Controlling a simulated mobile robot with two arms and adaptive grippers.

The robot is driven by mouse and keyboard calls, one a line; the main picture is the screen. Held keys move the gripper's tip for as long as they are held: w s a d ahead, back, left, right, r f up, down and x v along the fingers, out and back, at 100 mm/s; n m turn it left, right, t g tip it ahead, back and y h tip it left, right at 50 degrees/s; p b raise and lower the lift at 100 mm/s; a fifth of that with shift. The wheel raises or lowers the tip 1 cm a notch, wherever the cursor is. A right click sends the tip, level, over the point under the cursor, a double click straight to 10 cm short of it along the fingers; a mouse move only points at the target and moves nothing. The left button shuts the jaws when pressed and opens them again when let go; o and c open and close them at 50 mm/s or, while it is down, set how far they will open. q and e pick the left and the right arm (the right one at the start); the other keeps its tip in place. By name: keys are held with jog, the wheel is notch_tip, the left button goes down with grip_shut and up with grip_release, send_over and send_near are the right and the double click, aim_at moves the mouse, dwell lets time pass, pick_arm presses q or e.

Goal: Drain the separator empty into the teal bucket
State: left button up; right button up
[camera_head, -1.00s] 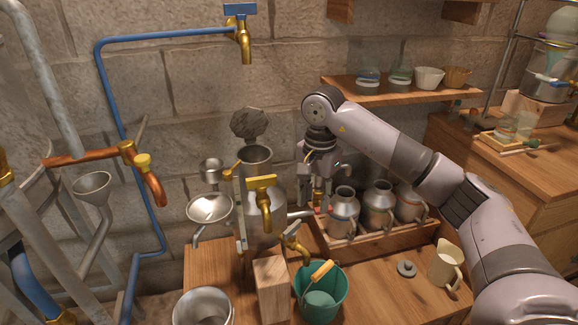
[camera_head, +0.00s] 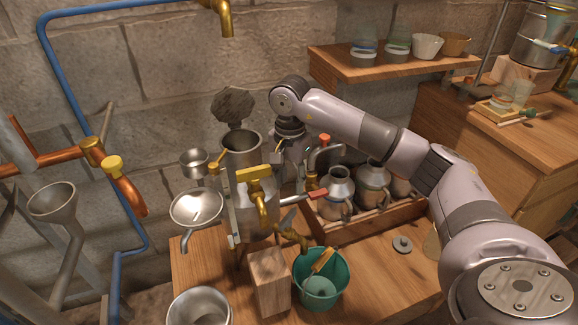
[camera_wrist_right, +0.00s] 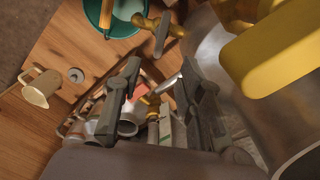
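The separator (camera_head: 240,150) is a tall grey metal vessel with a yellow-handled brass tap on its front. A lower brass tap (camera_head: 291,238) angles down over the teal bucket (camera_head: 338,288), which stands on the table with its wooden-handled bail up. I see no clear stream falling into it. My right gripper (camera_head: 287,212) is beside the separator, behind the lower tap, and partly hidden. In the right wrist view, its two dark fingers (camera_wrist_right: 160,66) are apart with nothing gripped. The lower tap (camera_wrist_right: 168,28) shows just beyond the fingertips, and the bucket's rim (camera_wrist_right: 142,28) is beyond it. My left gripper is out of view.
A wooden crate of metal jars (camera_head: 380,222) stands behind the right arm. A wooden block (camera_head: 268,282) is left of the bucket. A metal pot (camera_head: 198,308) is at the front left. A small grey lid (camera_head: 402,244) lies right of the bucket, with bare table around it.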

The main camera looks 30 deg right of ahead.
aim_at(289, 214)
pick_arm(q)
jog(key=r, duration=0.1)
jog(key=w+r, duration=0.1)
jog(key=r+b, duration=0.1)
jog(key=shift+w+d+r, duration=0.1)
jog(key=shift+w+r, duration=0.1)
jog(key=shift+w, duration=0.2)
pick_arm(e)
notch_tip(289, 214, down, 11)
jog(key=shift+f, duration=0.2)
jog(key=shift+c, duration=0.5)
grip_shut()
